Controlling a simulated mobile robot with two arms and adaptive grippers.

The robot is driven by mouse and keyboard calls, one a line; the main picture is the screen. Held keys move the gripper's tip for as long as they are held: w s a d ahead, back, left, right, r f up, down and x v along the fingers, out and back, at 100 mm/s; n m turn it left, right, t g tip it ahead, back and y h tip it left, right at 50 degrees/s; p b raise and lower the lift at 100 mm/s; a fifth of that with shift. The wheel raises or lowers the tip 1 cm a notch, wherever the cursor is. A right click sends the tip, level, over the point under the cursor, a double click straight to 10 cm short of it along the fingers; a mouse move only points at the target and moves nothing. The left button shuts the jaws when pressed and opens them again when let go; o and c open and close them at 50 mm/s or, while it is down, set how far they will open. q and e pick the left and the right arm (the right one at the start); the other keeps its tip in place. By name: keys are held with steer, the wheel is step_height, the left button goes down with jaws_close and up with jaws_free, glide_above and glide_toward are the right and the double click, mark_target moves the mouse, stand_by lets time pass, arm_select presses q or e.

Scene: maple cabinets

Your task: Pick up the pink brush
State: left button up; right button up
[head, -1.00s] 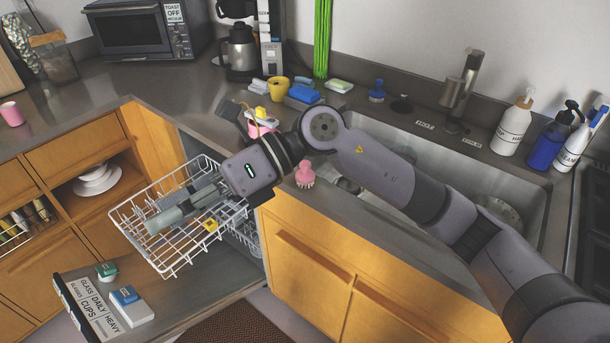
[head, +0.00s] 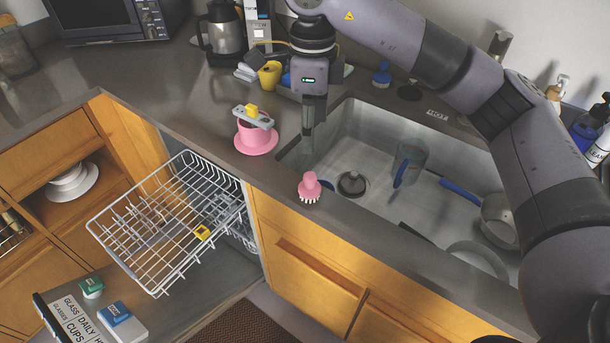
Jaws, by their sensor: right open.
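The pink brush (head: 310,186) stands on the counter's front edge, just left of the sink, with its white bristles down. My right gripper (head: 308,145) points down above the sink's left rim, behind the brush and a little above it in the picture. It is open and empty, seen nearly edge-on, and does not touch the brush. My left gripper is not in view.
A pink cup on a saucer (head: 256,140), with a grey and yellow item on top, stands left of the gripper. The sink (head: 420,204) holds a glass, a blue-handled item and dishes. A dish rack (head: 165,222) is pulled out at lower left.

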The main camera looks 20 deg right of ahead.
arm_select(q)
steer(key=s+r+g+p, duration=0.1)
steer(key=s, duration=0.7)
arm_select(e)
glide_above(311, 175)
steer(key=s, duration=0.2)
steer(key=f, duration=0.5)
steer(key=shift+w+f, duration=0.25)
steer(key=f, duration=0.1)
steer(key=f+p, duration=0.1)
steer(key=f, duration=0.1)
steer(key=shift+w+f, duration=0.1)
steer(key=shift+w, duration=0.3)
steer(key=shift+a+f, duration=0.1)
steer(key=shift+f, duration=0.85)
steer(key=f, duration=0.1)
steer(key=f+p, duration=0.1)
steer(key=f, duration=0.1)
steer(key=f+p, duration=0.1)
steer(key=shift+w+f, duration=0.25)
steer(key=shift+w, duration=0.05)
steer(key=shift+f, duration=0.25)
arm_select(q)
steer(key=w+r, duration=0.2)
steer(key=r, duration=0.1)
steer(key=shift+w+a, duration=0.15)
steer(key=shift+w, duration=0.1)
arm_select(e)
steer(key=shift+c, duration=0.3)
